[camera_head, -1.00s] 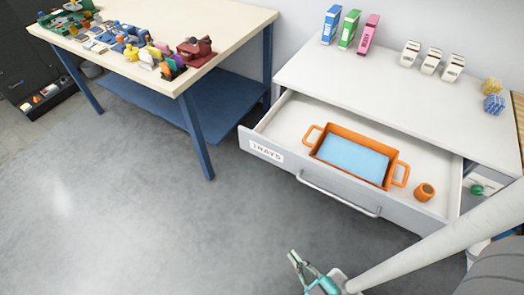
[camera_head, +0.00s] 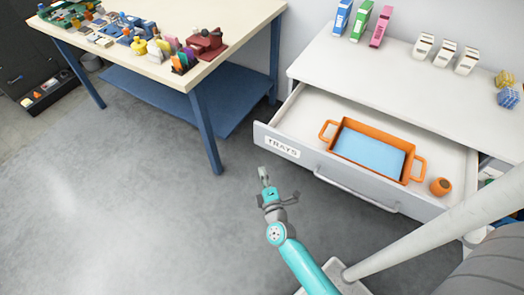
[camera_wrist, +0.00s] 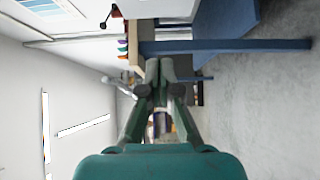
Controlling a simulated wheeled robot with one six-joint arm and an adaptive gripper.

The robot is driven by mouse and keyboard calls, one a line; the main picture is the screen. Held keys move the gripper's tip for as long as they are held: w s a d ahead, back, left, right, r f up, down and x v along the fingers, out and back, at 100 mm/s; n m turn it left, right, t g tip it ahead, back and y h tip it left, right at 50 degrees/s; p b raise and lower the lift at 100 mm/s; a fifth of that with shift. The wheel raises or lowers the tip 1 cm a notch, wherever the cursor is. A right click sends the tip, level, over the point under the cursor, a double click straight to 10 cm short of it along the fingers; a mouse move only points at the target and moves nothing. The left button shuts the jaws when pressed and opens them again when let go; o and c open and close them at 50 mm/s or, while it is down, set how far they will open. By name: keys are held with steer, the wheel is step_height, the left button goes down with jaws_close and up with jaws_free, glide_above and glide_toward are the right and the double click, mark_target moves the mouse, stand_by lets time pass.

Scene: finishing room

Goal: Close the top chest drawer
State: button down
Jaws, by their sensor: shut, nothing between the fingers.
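The top chest drawer (camera_head: 285,150), labelled TRAYS, is pulled well out of the white chest (camera_head: 400,65). It holds an orange tray (camera_head: 417,168) with a blue inside and a small orange round object (camera_head: 440,187). A bar handle (camera_head: 350,189) runs along its front. My gripper (camera_head: 263,173) is in front of the drawer's left end, over the floor, apart from the drawer and handle as far as I can tell. In the wrist view my gripper (camera_wrist: 161,66) has its fingertips together with nothing between them.
A workbench (camera_head: 235,40) with blue legs and several small items stands to the left. Several coloured boxes and white items stand on the chest top. A dark cabinet is at the far left. The grey floor (camera_head: 130,200) before the chest is clear.

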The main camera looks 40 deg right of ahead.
glide_toward(260, 137)
steer(key=w, duration=0.5)
steer(key=shift+w+d, duration=0.2)
steer(key=shift+d, duration=0.45)
steer(key=shift+w+d, duration=0.25)
steer(key=shift+d, duration=0.35)
